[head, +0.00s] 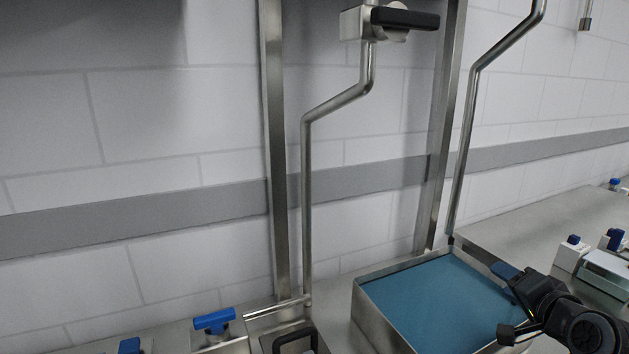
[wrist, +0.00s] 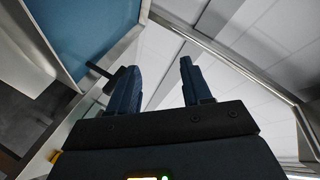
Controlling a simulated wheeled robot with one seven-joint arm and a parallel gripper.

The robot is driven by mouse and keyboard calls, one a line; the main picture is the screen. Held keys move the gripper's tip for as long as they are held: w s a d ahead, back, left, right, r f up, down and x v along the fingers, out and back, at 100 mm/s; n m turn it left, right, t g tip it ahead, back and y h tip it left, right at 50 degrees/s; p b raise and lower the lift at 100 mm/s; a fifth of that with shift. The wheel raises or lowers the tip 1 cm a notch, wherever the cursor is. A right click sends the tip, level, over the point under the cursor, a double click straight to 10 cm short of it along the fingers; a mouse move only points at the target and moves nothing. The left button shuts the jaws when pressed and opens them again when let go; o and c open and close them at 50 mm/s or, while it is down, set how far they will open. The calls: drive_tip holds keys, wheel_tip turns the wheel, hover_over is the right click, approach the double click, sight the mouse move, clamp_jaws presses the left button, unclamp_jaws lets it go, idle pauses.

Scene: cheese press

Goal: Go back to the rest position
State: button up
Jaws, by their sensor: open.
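My gripper (head: 507,302) is at the lower right of the head view, over the right part of a steel box with a blue inside (head: 430,300). Its two dark fingers are spread apart, with nothing between them. In the wrist view my gripper (wrist: 158,78) also shows open and empty, with the white wall beyond the fingers. The blue surface (wrist: 95,30) fills the upper left of that view. I cannot tell whether the gripper touches the box.
Steel posts (head: 275,150) and a bent pipe (head: 305,200) with a black-handled fitting (head: 405,18) stand by the wall. Blue-handled valves (head: 214,320) are at lower left. Small blue-topped items (head: 572,252) stand on the right counter (head: 540,225). The upper left is clear.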

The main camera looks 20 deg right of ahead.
drive_tip(key=s+a+f+n+y, duration=0.1)
drive_tip(key=s+a+f+n, duration=0.3)
drive_tip(key=s+a, duration=0.45)
drive_tip(key=s+a+f+n, duration=0.3)
drive_tip(key=s+a+f, duration=0.35)
drive_tip(key=a, duration=0.35)
drive_tip(key=s+a+r+n+y, duration=0.1)
drive_tip(key=s+a+r+n, duration=0.1)
drive_tip(key=s, duration=0.5)
drive_tip(key=s+a+r+n+t+y, duration=0.1)
drive_tip(key=s+a+r+n, duration=0.2)
drive_tip(key=s+a, duration=0.3)
drive_tip(key=s+a+r+n+y, duration=0.2)
drive_tip(key=s+a+r+n, duration=0.1)
drive_tip(key=s, duration=0.4)
drive_tip(key=shift+s+a+r, duration=0.3)
drive_tip(key=shift+a+r, duration=0.1)
drive_tip(key=shift+a, duration=0.35)
drive_tip(key=shift+a, duration=0.1)
